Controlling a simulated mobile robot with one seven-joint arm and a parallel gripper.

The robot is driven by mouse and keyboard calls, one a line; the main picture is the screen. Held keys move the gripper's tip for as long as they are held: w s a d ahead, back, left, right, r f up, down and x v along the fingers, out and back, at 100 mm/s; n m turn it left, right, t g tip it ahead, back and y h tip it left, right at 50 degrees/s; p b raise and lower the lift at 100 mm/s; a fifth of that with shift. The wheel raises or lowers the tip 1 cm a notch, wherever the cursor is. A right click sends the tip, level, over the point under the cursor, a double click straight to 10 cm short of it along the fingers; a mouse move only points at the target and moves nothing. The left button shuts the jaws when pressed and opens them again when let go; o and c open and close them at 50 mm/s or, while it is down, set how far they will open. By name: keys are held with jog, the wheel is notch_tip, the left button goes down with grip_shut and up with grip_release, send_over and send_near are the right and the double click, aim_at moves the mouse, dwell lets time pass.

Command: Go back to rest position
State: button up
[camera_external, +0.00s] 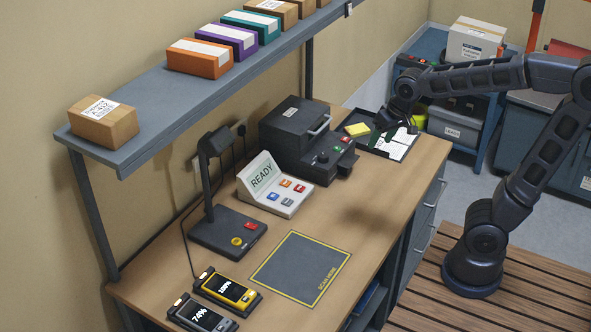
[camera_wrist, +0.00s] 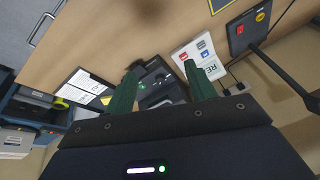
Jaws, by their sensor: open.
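My gripper (camera_external: 397,125) is at the far end of the workbench, above the dark tray with papers (camera_external: 408,150). In the wrist view my gripper (camera_wrist: 160,78) shows two green fingers spread apart with nothing between them. My black arm reaches in from its base on the wooden slats at the right. The wooden bench top (camera_external: 212,274) lies below the gripper. How high the gripper is above the tray is hard to tell.
A shelf (camera_external: 150,135) with several boxes runs above the bench. A black machine (camera_external: 300,130), a READY panel (camera_external: 275,185), a scanner stand (camera_external: 225,230) and two handheld devices (camera_external: 228,290) stand on the bench. The marked mat (camera_external: 300,268) is empty. A blue cart (camera_external: 470,130) stands behind.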

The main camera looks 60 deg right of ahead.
jog(key=s+a+r+n, duration=0.2)
jog(key=s+a+n, duration=0.2)
jog(key=s, duration=0.9)
jog(key=shift+s+a+t, duration=0.2)
jog(key=shift+s+t, duration=0.1)
jog(key=shift+t, duration=0.1)
dwell(1.9)
